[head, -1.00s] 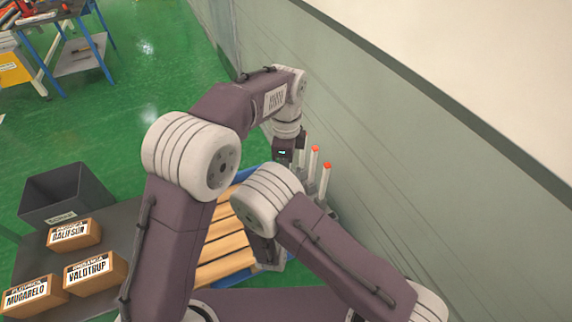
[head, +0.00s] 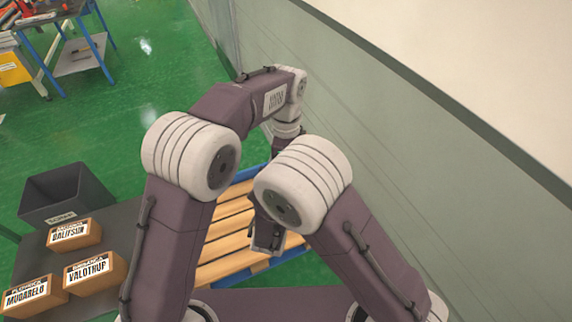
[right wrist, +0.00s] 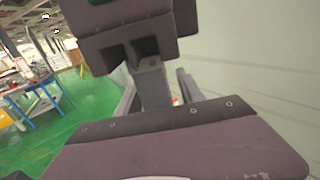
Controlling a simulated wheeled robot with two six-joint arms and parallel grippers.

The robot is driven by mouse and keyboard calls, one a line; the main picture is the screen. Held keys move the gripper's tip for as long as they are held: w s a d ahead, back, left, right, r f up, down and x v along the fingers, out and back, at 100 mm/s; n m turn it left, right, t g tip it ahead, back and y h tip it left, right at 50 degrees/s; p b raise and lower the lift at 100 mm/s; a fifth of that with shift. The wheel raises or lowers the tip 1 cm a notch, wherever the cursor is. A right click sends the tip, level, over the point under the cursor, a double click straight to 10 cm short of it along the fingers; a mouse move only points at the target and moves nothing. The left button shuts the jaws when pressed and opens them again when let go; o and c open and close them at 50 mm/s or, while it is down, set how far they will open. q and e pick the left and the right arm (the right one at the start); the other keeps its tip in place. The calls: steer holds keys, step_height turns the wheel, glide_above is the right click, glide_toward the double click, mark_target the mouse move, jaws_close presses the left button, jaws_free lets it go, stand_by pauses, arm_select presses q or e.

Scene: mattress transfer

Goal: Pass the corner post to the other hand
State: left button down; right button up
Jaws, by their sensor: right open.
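In the right wrist view the two grey fingers of my right gripper (right wrist: 157,84) stand apart, one on each side of a grey upright piece. I cannot tell whether that piece is the corner post or a finger of my left gripper. It comes out of the dark purple body of my left gripper (right wrist: 130,38). A small orange spot (right wrist: 174,100) shows low beside it, possibly a post tip. In the head view my right elbow hides my left gripper's jaws and the orange-tipped posts.
Wooden slats (head: 228,222) with a blue edge lie below my arms. Several labelled boxes (head: 92,270) and a dark grey bin (head: 65,192) are at the left. A pale wall (head: 450,190) runs close along the right.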

steer(key=s+a+f+g+y, duration=0.1)
steer(key=s+a+f+g, duration=0.2)
steer(key=s+f+g, duration=0.6)
steer(key=s+d+m+g+y, duration=0.1)
steer(key=s+d+m+g, duration=0.1)
steer(key=d+m, duration=0.4)
steer(key=s+d+f+m+g, duration=0.1)
steer(key=s+d+m+g, duration=0.2)
steer(key=m, duration=1.3)
steer(key=s+d+f+m+g+y, duration=0.1)
steer(key=s+d+m, duration=0.3)
steer(key=d+m, duration=0.5)
steer(key=m+g, duration=0.1)
steer(key=m, duration=0.2)
steer(key=shift+s+d+y, duration=0.15)
steer(key=shift+s+y, duration=0.1)
steer(key=shift+y, duration=0.05)
